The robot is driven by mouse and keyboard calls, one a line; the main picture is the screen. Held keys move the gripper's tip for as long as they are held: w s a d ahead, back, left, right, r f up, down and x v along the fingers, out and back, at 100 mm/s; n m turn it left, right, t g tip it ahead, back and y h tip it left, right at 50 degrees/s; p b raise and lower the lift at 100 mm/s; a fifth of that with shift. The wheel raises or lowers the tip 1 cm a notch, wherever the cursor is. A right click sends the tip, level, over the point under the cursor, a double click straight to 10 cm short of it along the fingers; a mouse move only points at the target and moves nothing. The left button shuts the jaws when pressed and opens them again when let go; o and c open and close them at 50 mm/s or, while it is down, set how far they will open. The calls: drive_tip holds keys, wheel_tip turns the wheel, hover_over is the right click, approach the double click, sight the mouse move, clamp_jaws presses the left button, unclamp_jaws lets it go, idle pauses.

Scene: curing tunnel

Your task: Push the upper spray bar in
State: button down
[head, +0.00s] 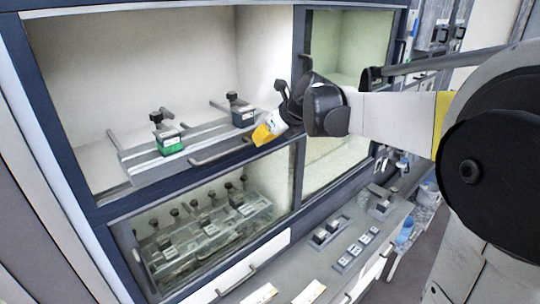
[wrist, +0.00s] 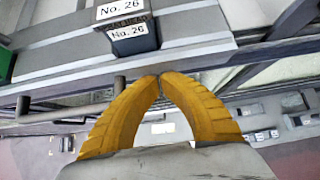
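The upper spray bar (head: 200,138) looks to be the grey rail assembly lying in the open upper compartment. It carries a green block (head: 171,144) and a dark block (head: 243,116), and a bar handle (head: 218,153) sticks out at its front. In the wrist view a block labelled No. 26 (wrist: 134,42) sits on the grey rail above the fingers, and the handle (wrist: 65,115) is at left. My gripper (head: 264,134) has yellow fingers, near the handle's right end. In the wrist view its fingertips (wrist: 160,78) meet with nothing visible between them. Whether they touch the rail cannot be told.
Below is a glazed lower compartment (head: 205,225) with several black knobs inside. A dark frame post (head: 297,165) stands close to my gripper. A counter (head: 310,265) at lower right holds small labelled blocks. The upper compartment has free room behind the rails.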

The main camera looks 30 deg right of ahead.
drive_tip(key=w+a, duration=0.1)
drive_tip(key=w, duration=0.2)
drive_tip(key=w+a, duration=0.1)
drive_tip(key=w, duration=0.2)
drive_tip(key=w+b, duration=0.1)
drive_tip(key=w, duration=0.3)
drive_tip(key=shift+a, duration=0.4)
drive_tip(key=shift+s, duration=0.1)
